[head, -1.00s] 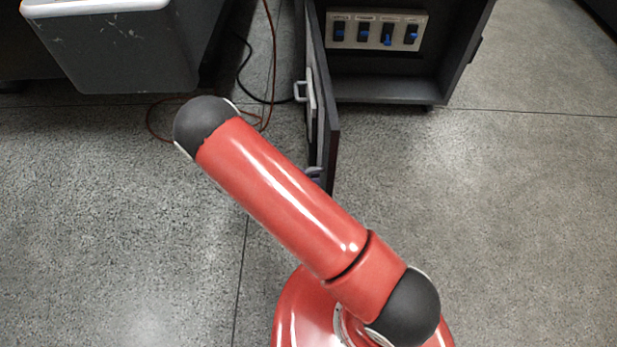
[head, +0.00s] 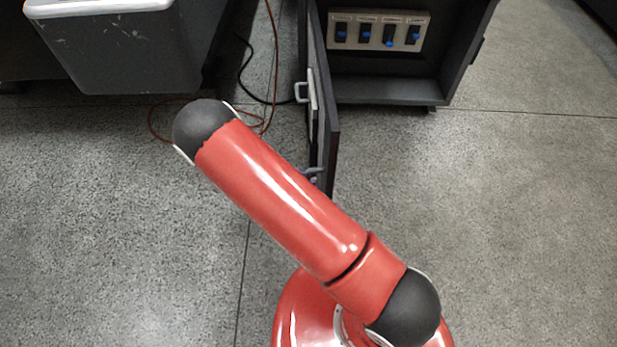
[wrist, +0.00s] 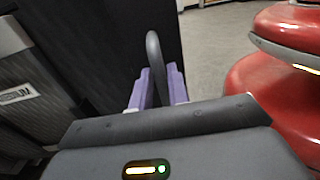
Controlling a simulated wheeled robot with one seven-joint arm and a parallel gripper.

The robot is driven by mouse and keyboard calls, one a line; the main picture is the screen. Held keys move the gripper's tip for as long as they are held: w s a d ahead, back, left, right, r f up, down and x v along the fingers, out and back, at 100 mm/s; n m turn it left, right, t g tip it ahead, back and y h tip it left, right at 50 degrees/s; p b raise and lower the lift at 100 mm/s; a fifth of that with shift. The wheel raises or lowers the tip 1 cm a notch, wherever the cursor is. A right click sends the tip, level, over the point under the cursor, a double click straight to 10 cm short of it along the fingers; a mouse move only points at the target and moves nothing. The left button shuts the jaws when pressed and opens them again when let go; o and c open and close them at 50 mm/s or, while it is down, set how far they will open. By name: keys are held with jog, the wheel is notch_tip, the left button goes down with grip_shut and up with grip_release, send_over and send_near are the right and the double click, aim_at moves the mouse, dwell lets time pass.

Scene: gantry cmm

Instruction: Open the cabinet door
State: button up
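The cabinet (head: 385,90) stands at the top of the head view with its dark door (head: 332,125) swung wide open, seen nearly edge-on. A grey handle (head: 312,172) shows near the door's free end, partly hidden by my red arm. In the wrist view, the handle (wrist: 153,50) is a dark upright loop against the dark door (wrist: 110,45). My gripper (wrist: 158,78) has its purple fingers on either side of this loop, and they appear closed on it. In the head view my arm hides the gripper's body.
Inside the cabinet is a panel (head: 378,33) with several blue-tipped switches. A pale bracket (head: 300,92) shows beside the door. A grey bin (head: 125,50) stands at the upper left, with orange and black cables (head: 262,95) on the floor near it. The floor right of the door is clear.

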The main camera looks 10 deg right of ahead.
jog(key=w+a, duration=0.1)
jog(key=a, duration=0.5)
jog(key=shift+a, duration=0.35)
